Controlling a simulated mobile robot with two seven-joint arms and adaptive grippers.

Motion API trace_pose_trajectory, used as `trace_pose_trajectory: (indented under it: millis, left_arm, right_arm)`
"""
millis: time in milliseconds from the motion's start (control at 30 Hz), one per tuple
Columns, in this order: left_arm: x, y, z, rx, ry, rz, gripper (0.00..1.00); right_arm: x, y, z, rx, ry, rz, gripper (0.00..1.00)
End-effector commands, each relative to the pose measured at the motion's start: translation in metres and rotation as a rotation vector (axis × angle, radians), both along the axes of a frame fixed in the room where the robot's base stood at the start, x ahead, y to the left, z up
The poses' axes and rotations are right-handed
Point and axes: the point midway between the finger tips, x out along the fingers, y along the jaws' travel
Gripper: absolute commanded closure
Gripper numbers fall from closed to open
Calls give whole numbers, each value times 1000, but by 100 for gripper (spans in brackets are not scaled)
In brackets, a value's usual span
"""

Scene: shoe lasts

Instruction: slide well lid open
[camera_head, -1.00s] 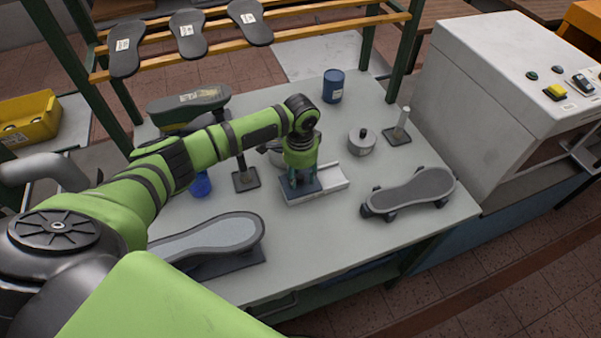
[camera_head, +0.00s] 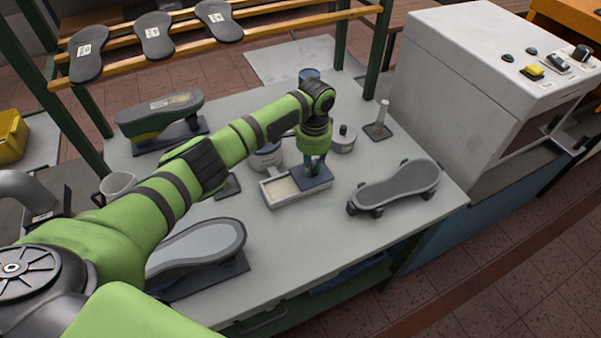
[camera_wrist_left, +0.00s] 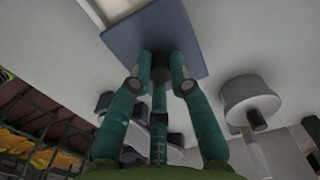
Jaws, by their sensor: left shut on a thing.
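The well (camera_head: 283,187) is a pale rectangular tray on the grey table, with its left part uncovered and cream inside. The dark blue lid (camera_head: 318,181) sits over its right end. My left gripper (camera_head: 314,166) points down onto the lid and is shut on its knob, which the fingers mostly hide. In the left wrist view the fingers close around a dark knob (camera_wrist_left: 161,68) on the blue lid (camera_wrist_left: 160,28). My right gripper is not in view.
A lidded round pot (camera_head: 343,140) and a brush on a stand (camera_head: 379,124) are behind the lid. Bare table lies in front of the well.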

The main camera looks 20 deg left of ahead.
Motion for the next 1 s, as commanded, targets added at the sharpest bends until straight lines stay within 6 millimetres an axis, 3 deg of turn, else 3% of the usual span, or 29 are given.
trace_pose_trajectory:
  millis: [267,300,333,733,867,1000]
  left_arm:
    - [2,-4,2,-8,-9,-3,100]
    - [2,-4,2,-8,-9,-3,64]
    - [2,-4,2,-9,-10,-4,56]
    - [2,-3,6,-7,-6,-3,56]
    - [3,-3,24,-7,-10,-3,56]
    - [3,-4,54,-8,-12,-4,56]
  right_arm:
    - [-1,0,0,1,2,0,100]
    - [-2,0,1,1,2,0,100]
    - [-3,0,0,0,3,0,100]
    - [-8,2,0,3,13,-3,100]
    - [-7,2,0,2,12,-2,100]
    - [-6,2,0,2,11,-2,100]
